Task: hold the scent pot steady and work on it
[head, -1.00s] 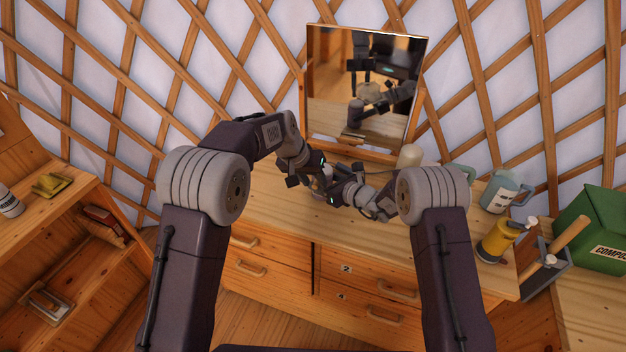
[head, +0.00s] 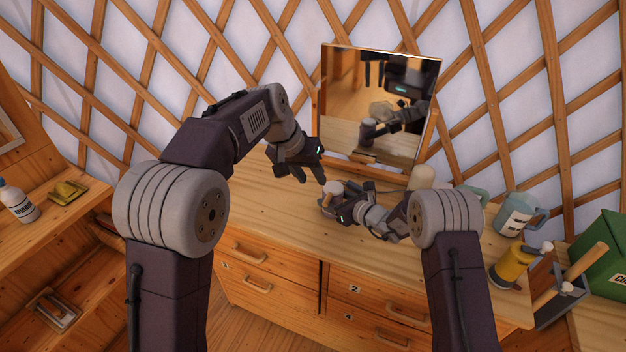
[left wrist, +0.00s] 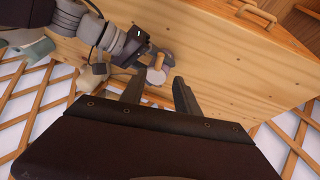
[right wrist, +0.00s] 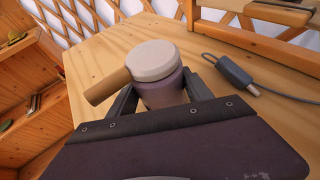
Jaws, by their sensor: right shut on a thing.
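The scent pot (right wrist: 160,92) shows in the right wrist view as a small purple pot with a round cream lid (right wrist: 153,60) and a stubby wooden handle (right wrist: 107,88) pointing left. It stands upright on the wooden counter. My right gripper (right wrist: 160,88) is shut around the pot's body. In the head view the pot (head: 332,187) is small and partly covered by my right gripper (head: 340,207). My left gripper (head: 318,172) is apart from the pot, up and to its left. In the left wrist view its fingers (left wrist: 157,88) are spread and empty, with the cream lid (left wrist: 156,76) beyond them.
A framed mirror (head: 375,115) stands behind the pot. A grey plug on a cable (right wrist: 235,75) lies beside it. A mug (head: 517,213), a yellow bottle (head: 510,267) and a green box (head: 605,255) are at the right. The counter left of the pot (head: 262,205) is clear.

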